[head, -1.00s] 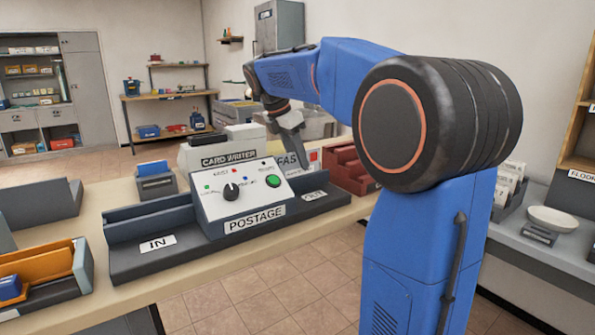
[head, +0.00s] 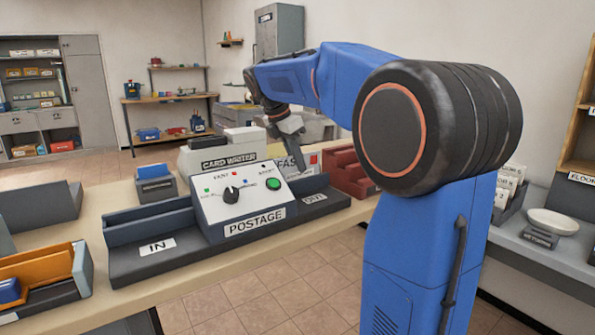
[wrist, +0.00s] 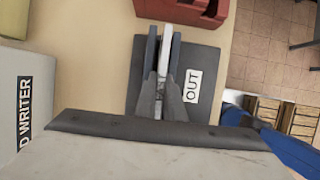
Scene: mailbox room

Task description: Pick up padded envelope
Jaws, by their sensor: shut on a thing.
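My gripper (wrist: 166,92) is over the OUT tray (wrist: 206,62), and its fingers are closed on a thin pale strip. This looks like the padded envelope (wrist: 166,45) standing on edge, seen from above between dark upright sides. In the head view my gripper (head: 293,152) points down behind the postage machine (head: 243,200), at the OUT tray (head: 312,190).
The card writer (head: 222,152) stands left of my gripper. A red tray (head: 347,170) is just beyond the OUT tray. The IN tray (head: 160,255) lies left of the postage machine and looks empty. Tiled floor (head: 285,290) lies in front of the counter.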

